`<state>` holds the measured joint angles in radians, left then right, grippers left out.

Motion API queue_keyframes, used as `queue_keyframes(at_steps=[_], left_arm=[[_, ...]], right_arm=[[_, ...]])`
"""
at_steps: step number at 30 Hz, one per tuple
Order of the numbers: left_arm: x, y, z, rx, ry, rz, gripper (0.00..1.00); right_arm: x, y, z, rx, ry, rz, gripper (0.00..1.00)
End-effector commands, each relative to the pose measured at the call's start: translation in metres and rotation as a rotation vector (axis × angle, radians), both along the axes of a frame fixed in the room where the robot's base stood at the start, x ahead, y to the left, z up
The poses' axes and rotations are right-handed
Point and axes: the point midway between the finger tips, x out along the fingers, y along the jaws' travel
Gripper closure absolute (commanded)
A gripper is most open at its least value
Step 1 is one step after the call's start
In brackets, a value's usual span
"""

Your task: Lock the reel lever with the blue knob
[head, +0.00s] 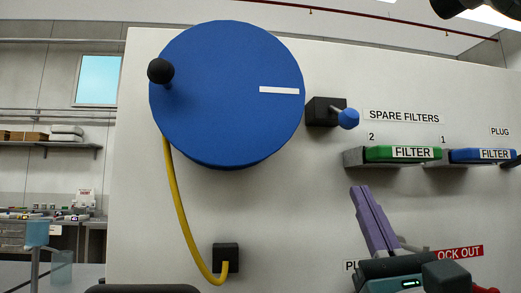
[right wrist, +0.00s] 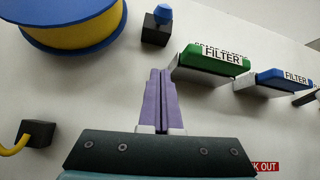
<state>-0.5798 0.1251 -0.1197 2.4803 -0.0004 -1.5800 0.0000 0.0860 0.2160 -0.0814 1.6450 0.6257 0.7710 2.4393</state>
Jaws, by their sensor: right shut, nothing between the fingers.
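The reel (head: 225,110) is a big blue disc on the white panel, with a black crank knob (head: 160,71) and a white stripe. The lever's blue knob (head: 348,118) sticks out from a black block (head: 320,112) just right of the reel. In the right wrist view the blue knob (right wrist: 163,14) and block (right wrist: 154,33) are at the top, beyond the fingertips. My right gripper (head: 361,190) has purple fingers, shut and empty, pointing up below the knob and apart from it. It also shows in the right wrist view (right wrist: 159,72). My left gripper is not in view.
A green filter (head: 385,154) and a blue filter (head: 467,156) sit on holders right of the lever. A yellow hose (head: 178,205) runs from the reel to a black box (head: 225,257). The panel between my fingers and the knob is clear.

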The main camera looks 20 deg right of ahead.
Motion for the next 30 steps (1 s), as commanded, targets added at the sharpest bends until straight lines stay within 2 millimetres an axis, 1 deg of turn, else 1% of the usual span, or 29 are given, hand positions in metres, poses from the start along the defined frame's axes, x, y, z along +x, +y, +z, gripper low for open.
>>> queue_keyframes(at_steps=[4,7,13,21,24,30], left_arm=[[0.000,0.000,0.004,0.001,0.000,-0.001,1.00],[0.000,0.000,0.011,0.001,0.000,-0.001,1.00],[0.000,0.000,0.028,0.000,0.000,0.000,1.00],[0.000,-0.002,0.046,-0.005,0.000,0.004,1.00],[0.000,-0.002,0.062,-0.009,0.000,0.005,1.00],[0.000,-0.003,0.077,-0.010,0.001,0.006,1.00]], right_arm=[[0.004,-0.001,0.006,-0.001,-0.001,-0.001,1.00],[0.011,-0.004,0.016,0.000,-0.001,-0.001,1.00],[0.036,-0.011,0.047,-0.001,-0.001,-0.001,1.00],[0.067,-0.022,0.080,-0.001,0.000,-0.001,1.00],[0.052,-0.015,0.085,0.000,0.004,0.001,1.00],[0.036,-0.008,0.090,0.000,0.003,0.001,1.00]])
